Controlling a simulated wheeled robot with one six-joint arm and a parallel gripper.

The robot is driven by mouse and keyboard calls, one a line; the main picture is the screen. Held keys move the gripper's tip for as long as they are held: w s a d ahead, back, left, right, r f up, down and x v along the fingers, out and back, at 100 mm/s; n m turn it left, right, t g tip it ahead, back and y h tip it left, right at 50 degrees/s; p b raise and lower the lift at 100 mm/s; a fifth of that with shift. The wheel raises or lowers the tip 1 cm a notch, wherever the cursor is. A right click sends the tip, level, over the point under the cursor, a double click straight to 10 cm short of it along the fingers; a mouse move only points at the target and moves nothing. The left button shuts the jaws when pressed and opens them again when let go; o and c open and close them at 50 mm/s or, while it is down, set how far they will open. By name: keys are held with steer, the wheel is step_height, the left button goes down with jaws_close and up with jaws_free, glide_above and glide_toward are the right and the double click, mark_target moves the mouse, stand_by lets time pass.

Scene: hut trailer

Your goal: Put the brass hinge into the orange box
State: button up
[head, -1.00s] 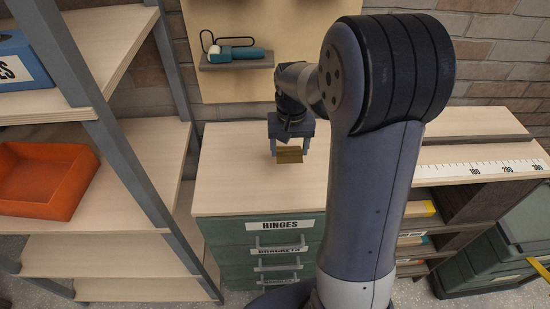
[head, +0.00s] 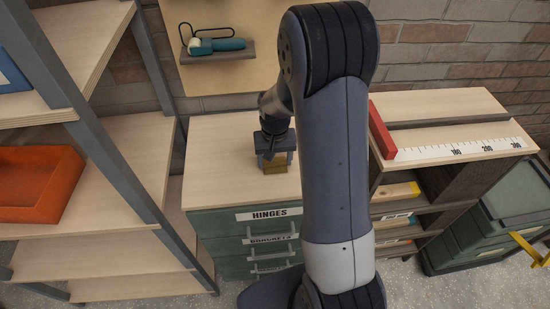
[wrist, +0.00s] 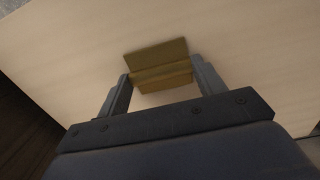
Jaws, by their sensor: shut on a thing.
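The brass hinge (wrist: 158,66) is a folded gold-coloured plate between the two fingers in the wrist view. My gripper (wrist: 160,82) is shut on it. In the head view my gripper (head: 275,160) holds the hinge (head: 276,167) over the top of the green drawer cabinet; whether the hinge touches that top is hard to tell. The orange box (head: 42,203) is open and sits on a shelf at the left, well apart from my gripper. Its inside looks empty where it shows.
Grey shelf posts (head: 112,150) stand between the cabinet (head: 222,222) and the orange box. A blue box (head: 12,76) is on the higher shelf. A ruler bench (head: 460,147) with a red block (head: 382,131) is at the right. The cabinet top (head: 215,165) is otherwise clear.

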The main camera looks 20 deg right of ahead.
steer(key=shift+f, duration=0.2)
steer(key=o, duration=1)
steer(key=shift+r, duration=0.1)
steer(key=shift+o, duration=0.2)
